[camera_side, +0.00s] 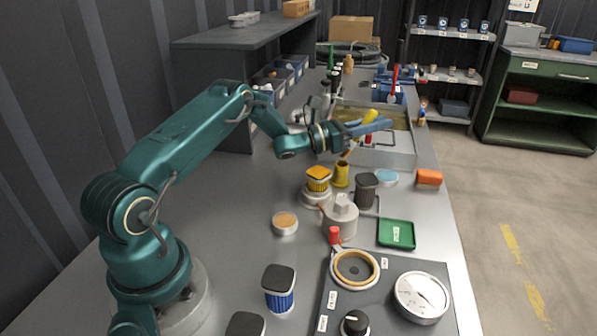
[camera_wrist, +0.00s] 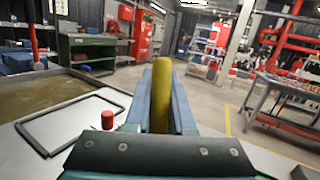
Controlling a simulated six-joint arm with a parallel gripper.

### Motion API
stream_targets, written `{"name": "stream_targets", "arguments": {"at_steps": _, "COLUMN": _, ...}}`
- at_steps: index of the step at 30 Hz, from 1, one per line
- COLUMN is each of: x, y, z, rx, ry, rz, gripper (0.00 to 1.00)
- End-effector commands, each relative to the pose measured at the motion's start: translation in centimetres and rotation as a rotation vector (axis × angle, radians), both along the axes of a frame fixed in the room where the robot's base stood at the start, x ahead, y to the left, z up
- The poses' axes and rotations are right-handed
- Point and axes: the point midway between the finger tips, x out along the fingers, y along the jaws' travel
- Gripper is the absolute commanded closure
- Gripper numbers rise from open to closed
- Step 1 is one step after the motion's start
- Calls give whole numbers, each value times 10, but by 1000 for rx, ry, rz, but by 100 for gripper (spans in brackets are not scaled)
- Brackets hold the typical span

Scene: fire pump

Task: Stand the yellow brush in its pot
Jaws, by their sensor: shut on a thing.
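My gripper (camera_side: 386,125) is shut on the yellow brush (camera_side: 370,116), which also shows upright between the fingers in the wrist view (camera_wrist: 162,95). In the side view the brush tilts, its top leaning right and its lower end down to the left, partly hidden behind the fingers. The yellow pot (camera_side: 341,178) stands upright on the bench, below and left of the fingertips. Its dark mouth faces up. The brush's lower end seems just above the pot; I cannot tell whether they touch. The pot is not seen in the wrist view.
A tray of murky liquid (camera_side: 400,140) lies behind the gripper. A blue dish (camera_side: 386,178), an orange block (camera_side: 429,177) and a green tray (camera_side: 396,234) lie to the right.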

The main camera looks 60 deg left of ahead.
Motion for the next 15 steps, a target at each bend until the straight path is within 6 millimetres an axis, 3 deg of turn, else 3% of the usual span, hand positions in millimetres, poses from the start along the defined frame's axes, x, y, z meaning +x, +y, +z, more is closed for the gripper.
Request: {"name": "stream_targets", "arguments": {"at_steps": 15, "x": 0, "y": 0, "z": -10, "rx": -1, "ry": -1, "rz": 0, "gripper": 100}}
